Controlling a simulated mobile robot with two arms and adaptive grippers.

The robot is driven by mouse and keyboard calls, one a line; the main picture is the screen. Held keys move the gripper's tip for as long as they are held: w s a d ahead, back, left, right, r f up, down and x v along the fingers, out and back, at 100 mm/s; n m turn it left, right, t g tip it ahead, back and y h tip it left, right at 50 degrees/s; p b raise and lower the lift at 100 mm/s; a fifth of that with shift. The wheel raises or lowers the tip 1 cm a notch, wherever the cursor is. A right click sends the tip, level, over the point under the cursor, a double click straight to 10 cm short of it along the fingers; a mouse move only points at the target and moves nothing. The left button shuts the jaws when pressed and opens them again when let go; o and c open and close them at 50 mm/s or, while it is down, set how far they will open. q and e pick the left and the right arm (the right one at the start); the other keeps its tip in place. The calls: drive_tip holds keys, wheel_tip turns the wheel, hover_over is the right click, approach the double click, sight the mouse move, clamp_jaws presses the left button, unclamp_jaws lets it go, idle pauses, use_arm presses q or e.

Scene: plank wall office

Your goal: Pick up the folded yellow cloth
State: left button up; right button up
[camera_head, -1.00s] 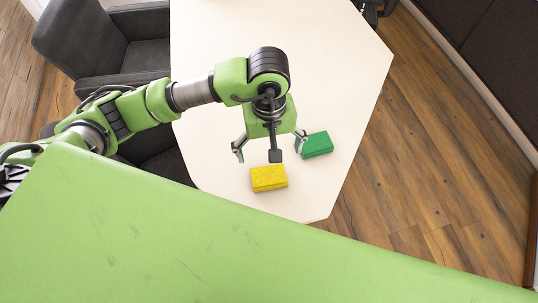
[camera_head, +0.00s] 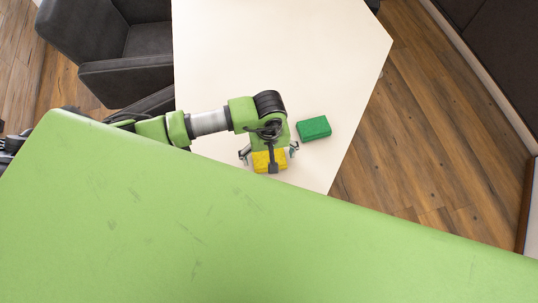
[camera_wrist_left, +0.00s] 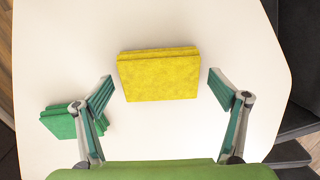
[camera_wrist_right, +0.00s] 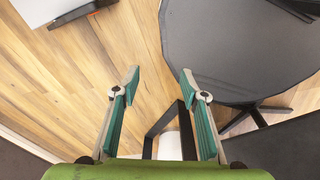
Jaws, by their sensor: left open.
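The folded yellow cloth (camera_head: 262,160) lies flat on the pale table near its front edge, partly covered by my left gripper in the head view. My left gripper (camera_head: 269,154) is open above it, with a finger on either side. In the left wrist view the yellow cloth (camera_wrist_left: 158,78) lies between and just beyond the open fingertips (camera_wrist_left: 160,84), with a gap on each side. My right gripper (camera_wrist_right: 160,78) shows only in the right wrist view, open and empty, with floor and a dark round table beyond it.
A folded green cloth (camera_head: 314,128) lies on the pale table (camera_head: 270,50), right of the yellow one; it also shows in the left wrist view (camera_wrist_left: 60,121). Dark armchairs (camera_head: 130,50) stand at the table's left. A dark round table (camera_wrist_right: 240,50) shows in the right wrist view.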

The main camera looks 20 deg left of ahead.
use_arm(q)
drive_tip(key=shift+f, duration=0.2)
drive_tip(key=c, duration=1.1)
use_arm(e)
drive_tip(key=shift+s+a, duration=0.25)
drive_tip(key=shift+s, duration=0.25)
drive_tip(key=shift+w, duration=0.1)
use_arm(q)
drive_tip(key=shift+r, duration=0.15)
drive_tip(key=shift+r, duration=0.25)
wheel_tip(320, 180, up, 2)
drive_tip(key=shift+r+b, duration=0.25)
drive_tip(key=shift+b, duration=0.15)
drive_tip(key=s+d+r+b, duration=0.2)
drive_tip(key=s+r+b, duration=0.2)
drive_tip(key=s+r, duration=0.5)
drive_tip(key=s, duration=0.5)
drive_tip(key=shift+r, duration=0.35)
use_arm(e)
drive_tip(key=f, duration=0.5)
drive_tip(key=shift+w+d+f, duration=0.1)
drive_tip(key=shift+d, duration=0.1)
